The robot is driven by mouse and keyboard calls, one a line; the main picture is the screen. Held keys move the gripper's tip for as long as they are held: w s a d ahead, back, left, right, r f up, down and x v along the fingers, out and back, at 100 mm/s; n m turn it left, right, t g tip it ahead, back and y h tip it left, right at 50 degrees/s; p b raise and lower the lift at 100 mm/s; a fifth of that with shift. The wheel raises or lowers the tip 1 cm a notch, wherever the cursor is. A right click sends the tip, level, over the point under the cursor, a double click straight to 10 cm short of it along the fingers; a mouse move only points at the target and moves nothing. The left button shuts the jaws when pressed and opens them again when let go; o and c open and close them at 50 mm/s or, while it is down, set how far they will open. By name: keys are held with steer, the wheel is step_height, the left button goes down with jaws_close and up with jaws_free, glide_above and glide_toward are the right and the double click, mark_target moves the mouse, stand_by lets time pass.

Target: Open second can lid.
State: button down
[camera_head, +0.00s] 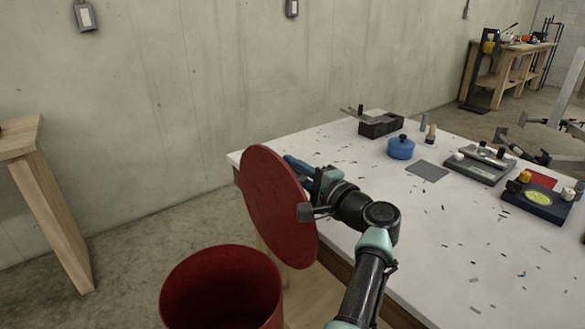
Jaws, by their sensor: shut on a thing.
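A round red can lid (270,200) is held up on edge, nearly vertical, above and to the right of the red can. The red can (222,285) stands open at the bottom of the view, its dark inside partly visible. My gripper (312,208) is shut on the lid at its right side, beside the table's left edge. The fingertips are small here, and the far side of the lid is hidden. The can's base lies below the frame.
A white table (465,250) with scattered dark chips is right of my arm. On it are a blue pot (401,147), a black block (380,124) and several small devices. A wooden stand (45,195) is at the left. Bare floor lies between the stand and the can.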

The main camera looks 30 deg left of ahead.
steer(key=shift+r, duration=0.2)
steer(key=c, duration=1)
jaws_free()
steer(key=shift+o, duration=0.6)
steer(key=shift+f, duration=0.1)
steer(key=p+v, duration=0.2)
steer(key=v, duration=1.1)
steer(key=p+v, duration=0.4)
steer(key=v, duration=1.1)
